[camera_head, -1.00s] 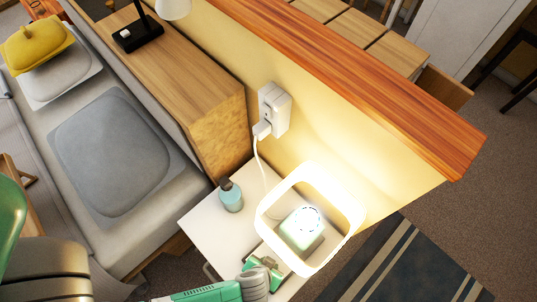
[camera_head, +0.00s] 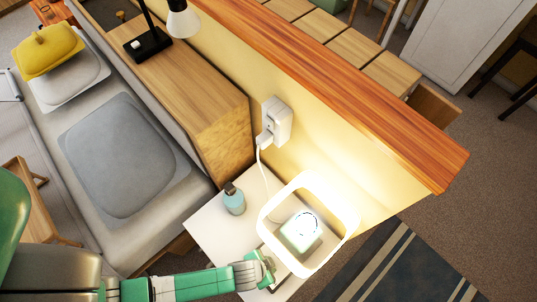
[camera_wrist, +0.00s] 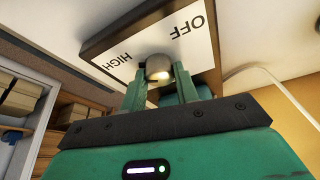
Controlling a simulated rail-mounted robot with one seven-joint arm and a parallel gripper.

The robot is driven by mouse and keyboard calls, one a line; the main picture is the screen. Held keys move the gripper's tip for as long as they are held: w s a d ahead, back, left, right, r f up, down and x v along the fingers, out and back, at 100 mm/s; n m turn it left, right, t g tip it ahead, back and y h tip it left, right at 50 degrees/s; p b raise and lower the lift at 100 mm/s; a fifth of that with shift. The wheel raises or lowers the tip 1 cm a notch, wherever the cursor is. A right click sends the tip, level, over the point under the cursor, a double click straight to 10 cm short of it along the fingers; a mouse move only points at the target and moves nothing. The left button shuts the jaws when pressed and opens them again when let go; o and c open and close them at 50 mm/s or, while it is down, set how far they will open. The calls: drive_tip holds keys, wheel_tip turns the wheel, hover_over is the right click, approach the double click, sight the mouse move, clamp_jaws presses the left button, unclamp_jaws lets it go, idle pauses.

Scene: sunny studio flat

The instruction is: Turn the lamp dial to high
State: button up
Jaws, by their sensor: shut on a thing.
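The lamp (camera_head: 263,214) is a lit, glowing rounded-square ring around a pale base (camera_head: 297,238) on the white bedside table. Its dial panel (camera_wrist: 213,68) fills the top of the wrist view, with "OFF" at upper right and "HIGH" at left. The round metallic dial knob (camera_wrist: 158,66) sits between my fingertips. My gripper (camera_wrist: 160,80) is shut on it, one finger on each side. Any pointer mark on the knob is hidden or too small to tell. In the head view my gripper (camera_head: 262,268) is at the lamp's front left; the knob is hidden there.
The wooden headboard shelf (camera_head: 190,85) and bed are to the left.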

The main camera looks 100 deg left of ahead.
idle(0.4)
drive_tip(key=o, duration=1)
drive_tip(key=shift+c, duration=0.2)
drive_tip(key=p+v, duration=0.2)
drive_tip(key=v, duration=0.5)
drive_tip(key=shift+r, duration=0.4)
